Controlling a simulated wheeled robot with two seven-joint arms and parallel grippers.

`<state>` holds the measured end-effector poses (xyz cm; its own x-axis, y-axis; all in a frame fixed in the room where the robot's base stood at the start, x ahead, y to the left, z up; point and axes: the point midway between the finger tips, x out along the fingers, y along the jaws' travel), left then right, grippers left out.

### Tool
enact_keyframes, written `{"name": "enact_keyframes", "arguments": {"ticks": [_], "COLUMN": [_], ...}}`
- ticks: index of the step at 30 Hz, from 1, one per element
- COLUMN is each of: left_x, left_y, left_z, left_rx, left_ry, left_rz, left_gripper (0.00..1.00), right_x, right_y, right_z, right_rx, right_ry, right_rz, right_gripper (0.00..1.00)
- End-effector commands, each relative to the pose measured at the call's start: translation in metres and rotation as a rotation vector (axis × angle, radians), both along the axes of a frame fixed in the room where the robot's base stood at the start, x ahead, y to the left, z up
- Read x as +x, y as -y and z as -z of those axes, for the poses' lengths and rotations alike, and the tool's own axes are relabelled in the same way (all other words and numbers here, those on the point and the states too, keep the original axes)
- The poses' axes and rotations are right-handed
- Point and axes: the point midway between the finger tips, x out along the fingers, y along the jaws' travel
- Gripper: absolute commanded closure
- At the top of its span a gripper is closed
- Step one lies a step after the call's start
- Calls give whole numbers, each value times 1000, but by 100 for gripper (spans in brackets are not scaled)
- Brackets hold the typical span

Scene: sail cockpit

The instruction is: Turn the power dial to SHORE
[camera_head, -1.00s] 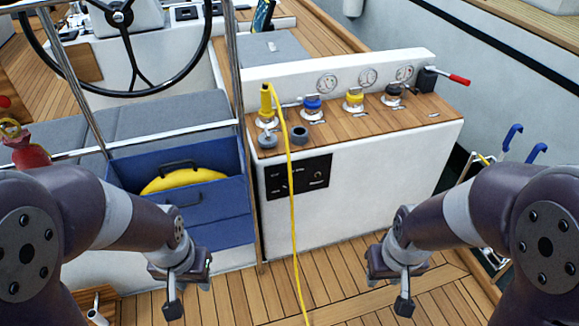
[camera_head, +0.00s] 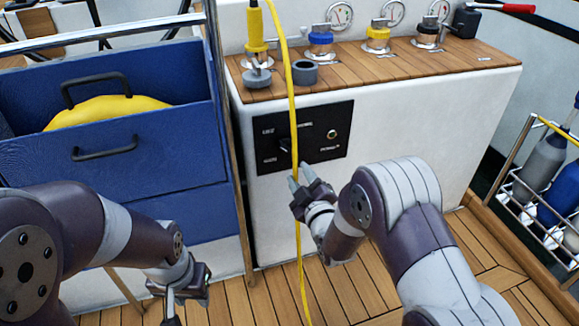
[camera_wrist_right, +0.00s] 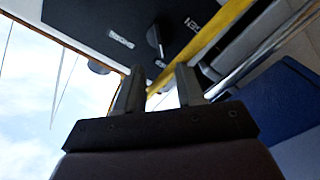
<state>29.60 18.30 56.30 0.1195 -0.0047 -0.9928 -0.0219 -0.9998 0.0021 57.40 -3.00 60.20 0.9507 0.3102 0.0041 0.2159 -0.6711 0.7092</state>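The power dial (camera_head: 285,146) is a dark knob on a black panel (camera_head: 325,145) set in the front of the white cabinet. Its labels are too small to read surely in the head view. In the right wrist view the knob (camera_wrist_right: 154,38) shows beyond the fingertips on the panel (camera_wrist_right: 130,18). My right gripper (camera_head: 298,178) is just below the dial, apart from it, with its fingers apart and empty; it also shows in the right wrist view (camera_wrist_right: 159,80). My left gripper (camera_head: 172,303) hangs low at the left, partly cut off, and its opening is unclear.
A blue box (camera_head: 150,185) stands left. A bottle rack (camera_head: 535,215) is at the right.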

Motion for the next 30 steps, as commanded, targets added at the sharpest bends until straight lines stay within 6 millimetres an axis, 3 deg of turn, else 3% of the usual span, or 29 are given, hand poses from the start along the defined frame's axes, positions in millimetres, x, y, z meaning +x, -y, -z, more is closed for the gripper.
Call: {"name": "enact_keyframes", "arguments": {"ticks": [1, 9, 15, 21, 22, 25, 30], "left_x": [0, 0, 0, 0, 0, 0, 0], "left_y": [0, 0, 0, 0, 0, 0, 0], "left_z": [10, 32, 36, 35, 35, 35, 35], "left_rx": [0, 0, 0, 0, 0, 0, 0], "left_ry": [0, -1, -1, -1, -1, -1, -1], "left_rz": [0, 0, 0, 0, 0, 0, 0], "left_gripper": [62, 62, 62, 62, 62, 62, 62], "right_x": [12, 71, 86, 87, 87, 87, 87], "right_y": [-4, -23, -28, -28, -28, -28, -28], "right_z": [6, 4, 1, 0, 0, 0, 0], "right_rx": [0, 2, 1, 1, 1, 1, 2], "right_ry": [1, -1, -3, -4, -4, -4, -4], "right_rz": [0, 1, 1, 1, 1, 1, 1], "right_gripper": [62, 62, 62, 62, 65, 98, 100]}}
